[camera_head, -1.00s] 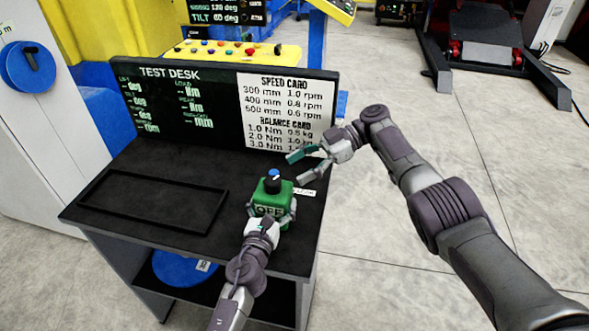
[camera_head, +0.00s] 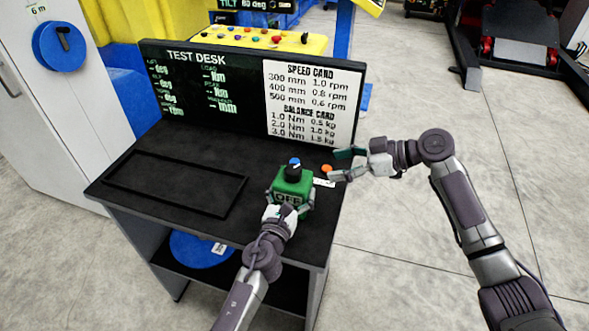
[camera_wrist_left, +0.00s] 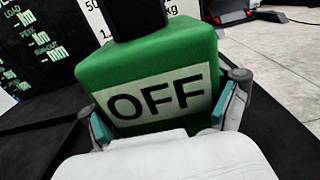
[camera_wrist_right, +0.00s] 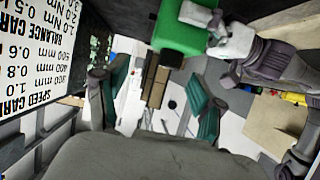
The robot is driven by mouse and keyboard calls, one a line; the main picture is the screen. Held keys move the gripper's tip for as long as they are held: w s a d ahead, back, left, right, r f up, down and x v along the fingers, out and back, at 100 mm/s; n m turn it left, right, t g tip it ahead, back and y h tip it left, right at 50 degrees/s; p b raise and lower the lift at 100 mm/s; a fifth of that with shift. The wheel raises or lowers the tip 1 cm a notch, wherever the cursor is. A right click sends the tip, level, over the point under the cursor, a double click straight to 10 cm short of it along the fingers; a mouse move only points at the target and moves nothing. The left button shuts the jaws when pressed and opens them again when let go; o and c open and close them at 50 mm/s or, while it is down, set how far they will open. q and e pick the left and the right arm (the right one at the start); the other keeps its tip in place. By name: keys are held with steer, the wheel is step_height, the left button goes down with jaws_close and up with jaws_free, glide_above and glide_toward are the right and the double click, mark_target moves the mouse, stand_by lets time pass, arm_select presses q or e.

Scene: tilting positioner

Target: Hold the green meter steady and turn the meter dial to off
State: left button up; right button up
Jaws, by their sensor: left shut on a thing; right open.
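The green meter (camera_head: 291,186) stands upright near the right front of the dark desk. Its black dial with a blue top (camera_head: 294,167) sits on top. The left wrist view shows the meter's green body (camera_wrist_left: 150,62) with a white OFF label (camera_wrist_left: 158,97); the dial is cut off at the top edge. My left gripper (camera_head: 291,204) is shut on the meter, a finger on each side. My right gripper (camera_head: 340,165) is open and empty, right of the dial and apart from it. The right wrist view shows the meter (camera_wrist_right: 183,30) and dial (camera_wrist_right: 172,57) beyond its open fingers.
A small orange round thing (camera_head: 327,168) and a white tag (camera_head: 324,182) are just right of the meter. An empty black-rimmed tray (camera_head: 175,205) lies on the left of the desk. The upright TEST DESK board (camera_head: 215,95) closes the back.

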mark_target(299, 170)
steer(key=shift+m+t, duration=0.6)
steer(key=shift+t, duration=0.1)
steer(key=a, duration=0.3)
steer(key=a+f, duration=0.1)
steer(key=a, duration=0.3)
steer(key=a+f, duration=0.1)
steer(key=a, duration=0.2)
steer(key=shift+w+a+f, duration=0.2)
steer(key=shift+w+a, duration=0.05)
steer(key=shift+w, duration=0.1)
steer(key=c, duration=1.2)
